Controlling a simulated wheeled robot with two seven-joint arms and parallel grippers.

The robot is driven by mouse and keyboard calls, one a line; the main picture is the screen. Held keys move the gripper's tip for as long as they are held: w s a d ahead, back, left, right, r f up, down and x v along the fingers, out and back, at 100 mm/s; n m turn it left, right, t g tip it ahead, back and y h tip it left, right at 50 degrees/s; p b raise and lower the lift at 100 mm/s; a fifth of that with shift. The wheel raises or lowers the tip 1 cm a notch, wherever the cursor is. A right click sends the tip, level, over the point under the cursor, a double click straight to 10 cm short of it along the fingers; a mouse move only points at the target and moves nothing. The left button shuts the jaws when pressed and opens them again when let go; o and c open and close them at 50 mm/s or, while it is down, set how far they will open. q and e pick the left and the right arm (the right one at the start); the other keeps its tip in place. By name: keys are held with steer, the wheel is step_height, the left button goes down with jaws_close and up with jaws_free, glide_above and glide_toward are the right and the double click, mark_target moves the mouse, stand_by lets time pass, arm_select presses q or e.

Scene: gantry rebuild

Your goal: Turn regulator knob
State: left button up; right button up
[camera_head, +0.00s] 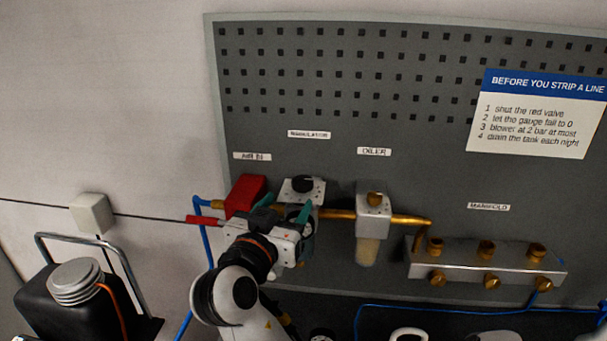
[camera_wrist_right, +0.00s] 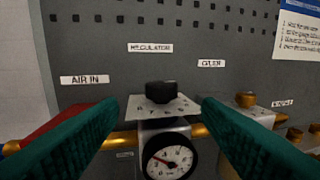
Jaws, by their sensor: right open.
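The black regulator knob (camera_wrist_right: 161,92) sits on top of the silver regulator body (camera_wrist_right: 172,110) under the REGULATOR label in the right wrist view. A round gauge (camera_wrist_right: 169,157) with a white face and black rim is on the regulator's front. In the head view the knob (camera_head: 303,184) shows just beyond my right gripper (camera_head: 285,210), which hides the gauge. My right gripper's green fingers are open and empty, one to each side of the knob in the right wrist view and nearer the camera. I see no contact. My left gripper is not in view.
A red valve (camera_head: 245,194) is left of the regulator on the brass pipe. The oiler (camera_head: 373,212) and the manifold (camera_head: 487,262) are to the right. A black container (camera_head: 68,308) stands at lower left.

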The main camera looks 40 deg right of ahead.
mark_target(299, 190)
steer(key=p+x, duration=0.3)
steer(key=x, duration=0.5)
steer(key=shift+s+r+p, duration=0.1)
steer(key=shift+r+p, duration=0.05)
steer(key=shift+p, duration=0.25)
steer(key=shift+w+d, duration=0.25)
steer(key=shift+d, duration=0.2)
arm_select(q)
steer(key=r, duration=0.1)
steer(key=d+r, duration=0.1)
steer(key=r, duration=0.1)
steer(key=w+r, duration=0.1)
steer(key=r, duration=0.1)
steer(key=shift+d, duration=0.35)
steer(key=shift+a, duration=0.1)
arm_select(e)
steer(key=c, duration=1)
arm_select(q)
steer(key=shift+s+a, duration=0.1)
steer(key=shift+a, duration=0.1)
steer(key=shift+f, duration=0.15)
arm_select(e)
steer(key=shift+t, duration=0.3)
